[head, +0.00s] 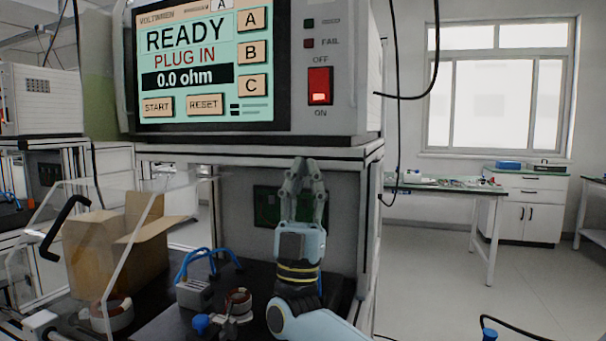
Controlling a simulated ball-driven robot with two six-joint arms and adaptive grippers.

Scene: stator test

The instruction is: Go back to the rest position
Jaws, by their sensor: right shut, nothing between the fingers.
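My right gripper (304,172) points upward in front of the test bench, below the tester. Its fingers are together and hold nothing. Its arm comes in from the bottom. My left gripper is not in the head view. The tester (340,125) stands on the shelf above, its screen (190,65) reading READY, PLUG IN and 0.0 ohm. A stator with copper windings (238,299) sits on the dark bench top, left of my right arm. Another stator (112,314) is further left, behind the clear guard.
An open cardboard box (115,250) stands at the left. A clear guard with a black handle (62,228) is in front of it. A small block with blue cables (194,293) lies near the stator. The shelf edge (260,152) is just above my gripper. Open floor lies at the right.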

